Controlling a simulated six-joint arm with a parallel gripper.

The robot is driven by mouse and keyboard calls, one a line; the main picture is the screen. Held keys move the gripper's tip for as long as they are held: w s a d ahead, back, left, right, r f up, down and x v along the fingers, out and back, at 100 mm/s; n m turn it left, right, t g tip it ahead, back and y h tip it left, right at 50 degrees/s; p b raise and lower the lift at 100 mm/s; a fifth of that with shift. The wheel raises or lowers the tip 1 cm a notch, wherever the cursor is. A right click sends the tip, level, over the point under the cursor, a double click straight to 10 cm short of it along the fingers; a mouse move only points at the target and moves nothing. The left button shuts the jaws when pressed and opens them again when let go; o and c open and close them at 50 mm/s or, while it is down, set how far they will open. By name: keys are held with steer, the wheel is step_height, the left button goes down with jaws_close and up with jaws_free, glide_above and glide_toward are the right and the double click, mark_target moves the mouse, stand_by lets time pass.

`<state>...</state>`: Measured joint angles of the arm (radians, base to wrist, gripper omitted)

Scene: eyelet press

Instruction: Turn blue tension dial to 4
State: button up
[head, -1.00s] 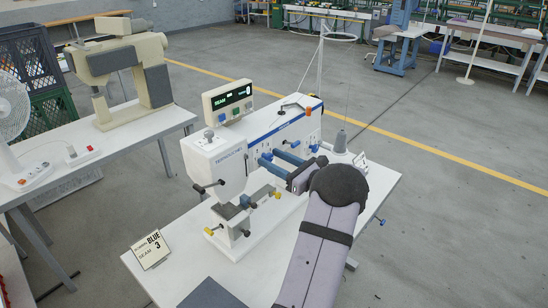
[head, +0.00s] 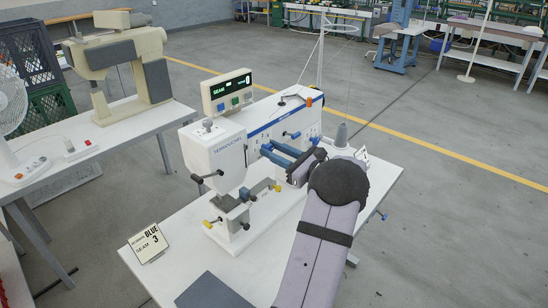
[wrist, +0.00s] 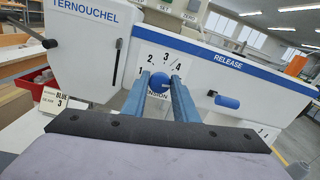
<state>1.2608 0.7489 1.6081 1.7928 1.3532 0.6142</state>
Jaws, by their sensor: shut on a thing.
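The blue tension dial (wrist: 160,83) is in the middle of the wrist view, on a white plate (wrist: 148,57) with the numbers 1 to 4 around its upper side. My gripper (wrist: 158,86) is shut on the dial, with one blue finger on each side of it. In the head view my gripper (head: 270,154) reaches the front of the white machine (head: 215,150) from the right. The fingers hide the dial there. The dial's pointer is too unclear to tell which number it marks.
A blue release lever (wrist: 227,102) sticks out right of the dial. A dark lever (wrist: 117,60) hangs to its left. A card (head: 149,243) reading BLUE and SEAM 3 stands on the white table (head: 190,262). A display box (head: 227,92) tops the machine.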

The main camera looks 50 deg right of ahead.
steer(key=n+b, duration=0.7)
steer(key=b, duration=0.6)
steer(key=shift+a+f, duration=0.1)
steer(key=o, duration=1)
